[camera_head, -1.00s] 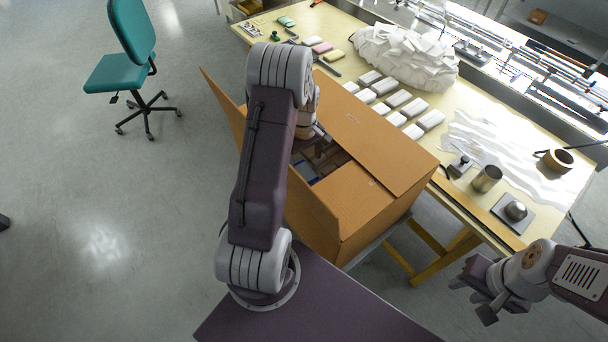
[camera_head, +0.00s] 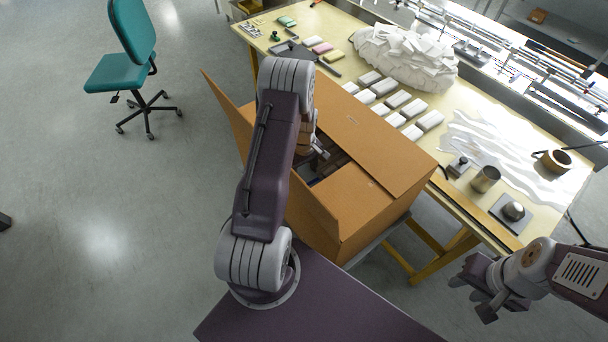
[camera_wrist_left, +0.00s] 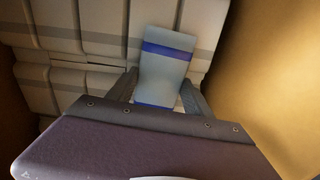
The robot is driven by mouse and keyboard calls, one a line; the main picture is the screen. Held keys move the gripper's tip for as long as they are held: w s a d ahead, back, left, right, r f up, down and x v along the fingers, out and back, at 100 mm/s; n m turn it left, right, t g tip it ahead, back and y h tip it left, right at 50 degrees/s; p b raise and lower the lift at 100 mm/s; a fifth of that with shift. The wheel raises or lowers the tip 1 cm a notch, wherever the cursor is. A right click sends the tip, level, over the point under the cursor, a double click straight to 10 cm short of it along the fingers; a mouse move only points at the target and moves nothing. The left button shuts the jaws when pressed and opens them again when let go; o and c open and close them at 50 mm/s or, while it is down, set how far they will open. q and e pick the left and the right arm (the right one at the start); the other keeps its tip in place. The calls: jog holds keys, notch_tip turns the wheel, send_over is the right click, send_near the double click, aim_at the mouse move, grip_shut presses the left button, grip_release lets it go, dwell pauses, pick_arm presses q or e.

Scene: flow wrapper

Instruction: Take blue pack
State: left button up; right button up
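The blue pack (camera_wrist_left: 165,65), pale with a blue band near each end, is in the cardboard box (camera_head: 365,205) among other packs. My left gripper (camera_wrist_left: 160,92) reaches down into the box; it also shows partly in the head view (camera_head: 321,153). Its two fingers stand apart, one on each side of the pack's lower part. Whether they touch the pack is hard to tell. In the head view the pack is mostly hidden by the arm and box flaps. My right gripper (camera_head: 474,297) is open and empty over the floor, in front of the table.
The box wall (camera_wrist_left: 270,80) is close on the right. The table (camera_head: 470,105) behind holds rows of white packs (camera_head: 400,98), a metal cup (camera_head: 486,179) and a tape roll (camera_head: 557,161). A teal chair (camera_head: 122,70) stands left.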

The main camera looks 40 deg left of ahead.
aim_at(304, 173)
pick_arm(q)
notch_tip(304, 173, up, 10)
jog(key=shift+r+b, duration=0.1)
jog(key=shift+b, duration=0.35)
